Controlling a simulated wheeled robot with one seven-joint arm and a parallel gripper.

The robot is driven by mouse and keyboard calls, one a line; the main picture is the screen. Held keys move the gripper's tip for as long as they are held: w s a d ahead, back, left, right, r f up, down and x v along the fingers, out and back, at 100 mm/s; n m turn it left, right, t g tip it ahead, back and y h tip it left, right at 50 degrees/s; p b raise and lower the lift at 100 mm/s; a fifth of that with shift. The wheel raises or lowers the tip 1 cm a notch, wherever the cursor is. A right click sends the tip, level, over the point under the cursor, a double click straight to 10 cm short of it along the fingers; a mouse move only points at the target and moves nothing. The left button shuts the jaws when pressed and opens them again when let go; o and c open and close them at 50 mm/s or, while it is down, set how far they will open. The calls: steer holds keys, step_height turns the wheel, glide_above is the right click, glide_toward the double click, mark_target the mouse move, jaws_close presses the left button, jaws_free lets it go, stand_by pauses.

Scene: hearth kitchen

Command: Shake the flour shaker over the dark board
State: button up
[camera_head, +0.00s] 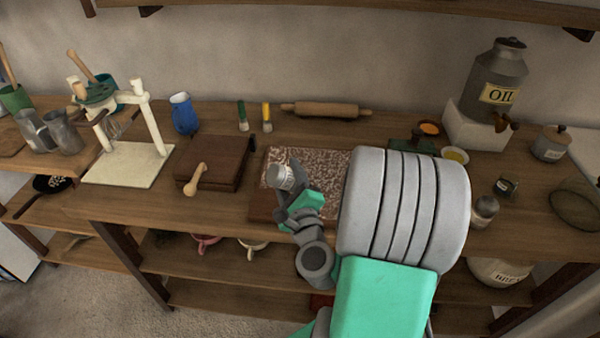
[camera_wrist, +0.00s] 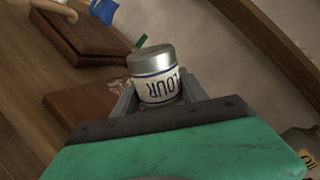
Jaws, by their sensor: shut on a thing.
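The flour shaker (camera_head: 281,177) is a small pale pot with a metal cap. In the wrist view the shaker (camera_wrist: 155,77) shows a blue-lined label with part of the word FLOUR, and its silver cap points away from my palm. My gripper (camera_head: 292,194) is shut on it and holds it over the speckled surface of the dark board (camera_head: 264,208). The board is brown at its front and left edges, and its top is covered with pale reddish-white speckles. My arm hides the board's right part.
A brown wooden box (camera_head: 212,160) with a small wooden-handled tool (camera_head: 195,180) stands left of the board. A rolling pin (camera_head: 327,109) lies behind. An oil can (camera_head: 497,80) on a white block (camera_head: 474,128) stands at right. A white stand (camera_head: 130,165) is at left.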

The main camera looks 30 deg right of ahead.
steer(key=shift+w+a+p, duration=0.2)
steer(key=shift+a, duration=0.3)
steer(key=shift+w+a+p, duration=0.15)
steer(key=shift+w+a, duration=0.05)
steer(key=shift+a, duration=0.25)
steer(key=shift+s+d+b, duration=0.2)
steer(key=shift+d+b, duration=0.15)
steer(key=shift+d, duration=0.25)
steer(key=shift+w+a+r, duration=0.1)
steer(key=shift+a, duration=0.05)
steer(key=w+a+p, duration=0.1)
steer(key=a+p, duration=0.1)
steer(key=w+a+p, duration=0.4)
steer(key=shift+a+f, duration=0.2)
steer(key=shift+a, duration=0.2)
steer(key=shift+s+d, duration=0.15)
steer(key=shift+d, duration=0.25)
steer(key=shift+a+p, duration=0.3)
steer(key=shift+a, duration=0.2)
steer(key=shift+s+d+r+b, duration=0.1)
steer(key=shift+d+b, duration=0.25)
steer(key=shift+d, duration=0.25)
steer(key=shift+a, duration=0.1)
